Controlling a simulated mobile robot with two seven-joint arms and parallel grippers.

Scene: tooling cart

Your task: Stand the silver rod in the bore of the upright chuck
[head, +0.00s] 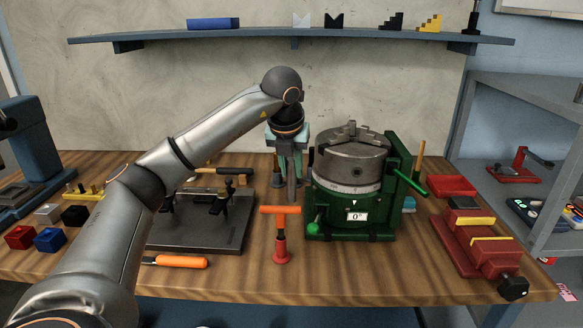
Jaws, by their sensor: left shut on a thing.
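The upright chuck (352,158) is a grey three-jaw chuck, facing up on a green rotary base (352,215). Its stepped jaws show on top; its bore is hidden between them. My left gripper (291,168) points down just left of the chuck and is shut. A narrow grey upright piece (292,190) shows at its fingers and looks like the silver rod, held upright beside the chuck and apart from its top. Finger and rod are hard to tell apart at this size. My right gripper is not in view.
An orange T-handled tool (280,211) stands in a red holder in front of the gripper. A dark fixture plate (235,232) lies left, a red vise (470,240) right. A green handle (412,183) sticks out from the base.

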